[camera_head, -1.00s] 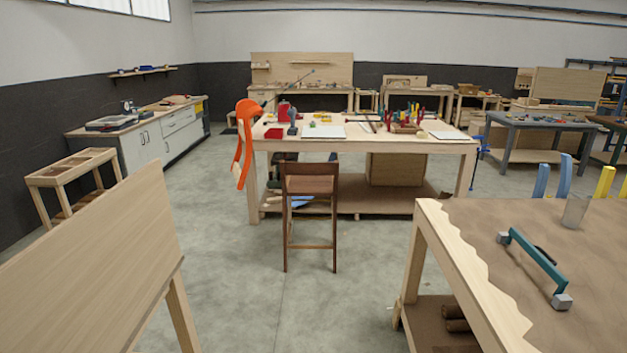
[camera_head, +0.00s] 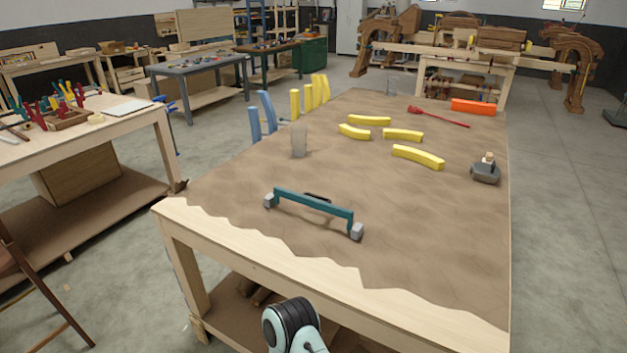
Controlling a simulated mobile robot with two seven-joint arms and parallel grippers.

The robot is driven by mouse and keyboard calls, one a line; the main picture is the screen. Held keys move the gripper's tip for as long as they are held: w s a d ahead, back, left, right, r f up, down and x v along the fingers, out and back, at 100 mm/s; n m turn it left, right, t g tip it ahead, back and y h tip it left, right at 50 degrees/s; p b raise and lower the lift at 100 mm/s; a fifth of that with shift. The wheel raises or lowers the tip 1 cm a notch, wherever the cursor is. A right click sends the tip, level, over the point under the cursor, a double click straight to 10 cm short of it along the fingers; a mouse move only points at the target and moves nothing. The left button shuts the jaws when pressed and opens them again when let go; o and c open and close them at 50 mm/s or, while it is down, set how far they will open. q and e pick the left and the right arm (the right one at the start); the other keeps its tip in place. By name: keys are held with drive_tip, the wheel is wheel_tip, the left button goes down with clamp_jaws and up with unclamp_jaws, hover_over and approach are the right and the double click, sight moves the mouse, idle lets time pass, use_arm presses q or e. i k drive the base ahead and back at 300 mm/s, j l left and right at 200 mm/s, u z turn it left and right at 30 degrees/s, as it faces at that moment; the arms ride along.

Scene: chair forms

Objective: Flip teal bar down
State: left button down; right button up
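The teal bar (camera_head: 312,203) sits near the front left of the brown-topped workbench (camera_head: 420,235). It has a grey block at each end and stands like a low handle, its middle apart from the surface. A small dark piece (camera_head: 318,196) shows just behind it. A part of one of my arms shows at the bottom edge, below the bench's front edge. Neither gripper's fingers are in view.
Several yellow curved pieces (camera_head: 418,156) lie farther back on the bench. A grey cup (camera_head: 299,140), a red tool (camera_head: 438,117), an orange block (camera_head: 473,107) and a dark grey object (camera_head: 486,170) also stand or lie there. Bench space right of the bar is clear.

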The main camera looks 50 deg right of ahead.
sight(315, 200)
drive_tip(key=i+z, duration=0.2)
drive_tip(key=i, duration=0.25)
drive_tip(key=i+j+z, duration=0.2)
drive_tip(key=i, duration=0.2)
drive_tip(key=i+j+z, duration=0.2)
drive_tip(key=i, duration=0.25)
drive_tip(key=j+z, duration=0.1)
drive_tip(key=z, duration=0.3)
drive_tip(key=i+j+z, duration=0.1)
drive_tip(key=z, duration=0.3)
drive_tip(key=j+z, duration=0.1)
drive_tip(key=z, duration=0.3)
drive_tip(key=j+z, duration=0.15)
drive_tip(key=z, duration=0.25)
drive_tip(key=j+z, duration=0.15)
drive_tip(key=z, duration=0.3)
drive_tip(key=k+j+z, duration=0.1)
drive_tip(key=z, duration=0.35)
drive_tip(key=k+z, duration=0.15)
drive_tip(key=z, duration=0.35)
drive_tip(key=k+j+z, duration=0.1)
drive_tip(key=z, duration=0.35)
drive_tip(key=k+z, duration=0.1)
drive_tip(key=z, duration=0.35)
